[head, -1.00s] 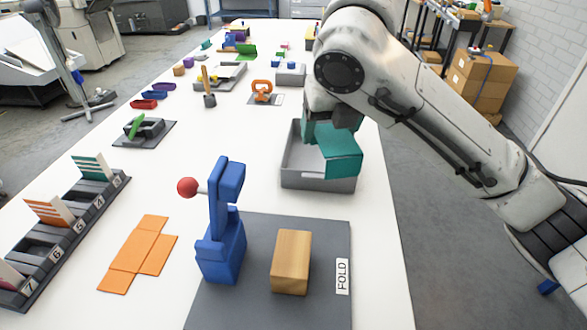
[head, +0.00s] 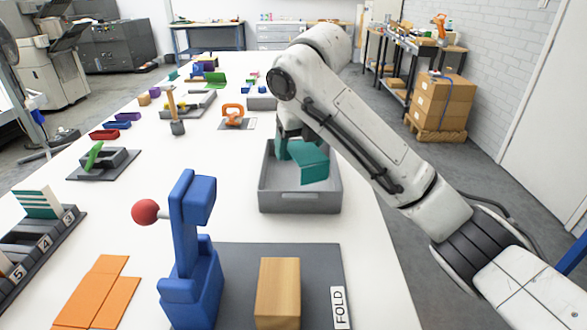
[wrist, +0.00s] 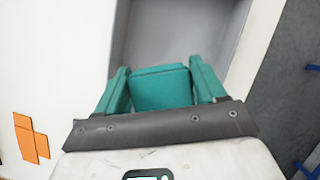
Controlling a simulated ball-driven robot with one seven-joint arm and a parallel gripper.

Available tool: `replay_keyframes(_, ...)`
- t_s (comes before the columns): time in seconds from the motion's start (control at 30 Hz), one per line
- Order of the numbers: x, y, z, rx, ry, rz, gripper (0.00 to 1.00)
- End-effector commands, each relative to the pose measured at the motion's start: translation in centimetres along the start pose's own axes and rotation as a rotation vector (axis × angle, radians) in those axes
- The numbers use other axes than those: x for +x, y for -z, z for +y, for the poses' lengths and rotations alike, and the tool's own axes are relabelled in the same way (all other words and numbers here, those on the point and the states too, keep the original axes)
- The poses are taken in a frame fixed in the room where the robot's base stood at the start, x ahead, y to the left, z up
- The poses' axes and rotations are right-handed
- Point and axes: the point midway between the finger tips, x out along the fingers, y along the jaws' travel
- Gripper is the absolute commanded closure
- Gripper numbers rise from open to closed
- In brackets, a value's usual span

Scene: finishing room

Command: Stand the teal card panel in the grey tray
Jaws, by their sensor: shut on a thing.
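The teal card panel (head: 310,166) is a folded piece with a sloping top face and a front face turned down. My gripper (head: 287,142) is shut on it, and it shows between the two teal fingers in the wrist view (wrist: 160,90). The grey tray (head: 300,203) is an open box near the table's right edge. The panel is over the tray's opening, behind its front wall. I cannot tell whether its lower edge touches the tray floor. The wrist view (wrist: 159,70) shows the tray's grey inside (wrist: 175,35) beyond the fingers.
A blue press (head: 190,250) with a red knob and a wooden block (head: 278,292) stand on a grey mat (head: 240,265) in front. Orange card (head: 98,295) lies at front left, beside a numbered rack (head: 45,245). White table is clear left of the tray.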

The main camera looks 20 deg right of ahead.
Motion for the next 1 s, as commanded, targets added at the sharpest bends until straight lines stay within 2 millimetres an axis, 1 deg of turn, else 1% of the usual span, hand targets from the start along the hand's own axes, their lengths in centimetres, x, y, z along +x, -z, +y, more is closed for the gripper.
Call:
replay_keyframes(0.03,1.2,-0.3,-0.1,0.002,0.0,0.004,0.59)
replay_keyframes(0.13,2.9,-0.8,-0.1,0.001,0.0,0.002,0.59)
replay_keyframes(0.2,3.6,-1.1,-0.2,0.001,0.0,0.0,0.59)
replay_keyframes(0.43,5.0,-1.5,-0.3,0.0,0.0,0.0,0.59)
replay_keyframes(0.63,7.5,-0.5,-0.3,0.0,-0.001,0.001,0.59)
replay_keyframes(1.0,7.9,-0.3,-0.3,0.0,-0.001,-0.001,0.59)
